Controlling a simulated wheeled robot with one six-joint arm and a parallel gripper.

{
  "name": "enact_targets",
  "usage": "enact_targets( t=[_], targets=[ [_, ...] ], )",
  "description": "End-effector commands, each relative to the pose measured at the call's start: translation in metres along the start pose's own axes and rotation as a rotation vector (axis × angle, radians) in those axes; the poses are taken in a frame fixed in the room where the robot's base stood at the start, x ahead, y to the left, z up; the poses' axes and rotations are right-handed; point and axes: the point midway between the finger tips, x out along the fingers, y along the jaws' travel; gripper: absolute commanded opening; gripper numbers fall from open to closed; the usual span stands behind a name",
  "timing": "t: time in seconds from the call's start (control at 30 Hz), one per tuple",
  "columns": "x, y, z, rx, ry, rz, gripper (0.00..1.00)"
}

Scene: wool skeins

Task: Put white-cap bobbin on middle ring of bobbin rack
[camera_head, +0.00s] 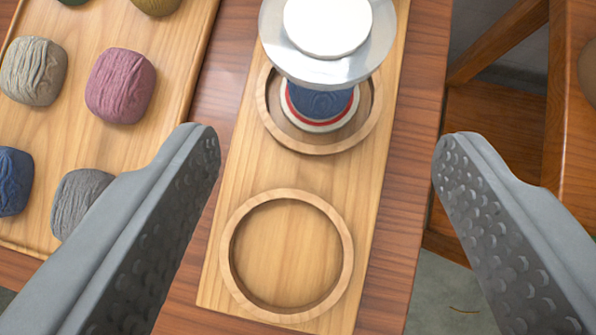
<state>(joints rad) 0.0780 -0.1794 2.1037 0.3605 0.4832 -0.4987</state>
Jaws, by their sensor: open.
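The white-cap bobbin (327,22) stands upright in the upper part of the view, with a wide pale disc under its cap and a blue body with a red band. Its white base appears inside the upper visible ring (284,139) of the wooden bobbin rack (300,174). The lower visible ring (226,255) is empty. The rack runs past the top edge, so I cannot tell from this view which ring is the middle one. My gripper (330,145) is open and empty. Its fingers are wide apart to either side of the rack, nearer the camera, and touch nothing visible.
A wooden tray (189,55) with several wool skeins, including a pink one (121,85) and a grey one (78,203), lies to the left. The reddish table (410,130) ends just right of the rack. A wooden stool or chair (505,130) stands beyond that edge.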

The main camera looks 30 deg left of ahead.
Motion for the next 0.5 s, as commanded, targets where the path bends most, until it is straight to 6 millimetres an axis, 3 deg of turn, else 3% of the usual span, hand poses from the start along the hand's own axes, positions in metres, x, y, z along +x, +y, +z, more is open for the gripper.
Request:
enact_targets(
  t=[0.33,0.5],
  targets=[
    [-0.004,0.000,0.000,0.000,0.003,0.002,0.65],
    [-0.032,-0.004,0.000,0.003,0.053,0.025,0.65]
  ],
)
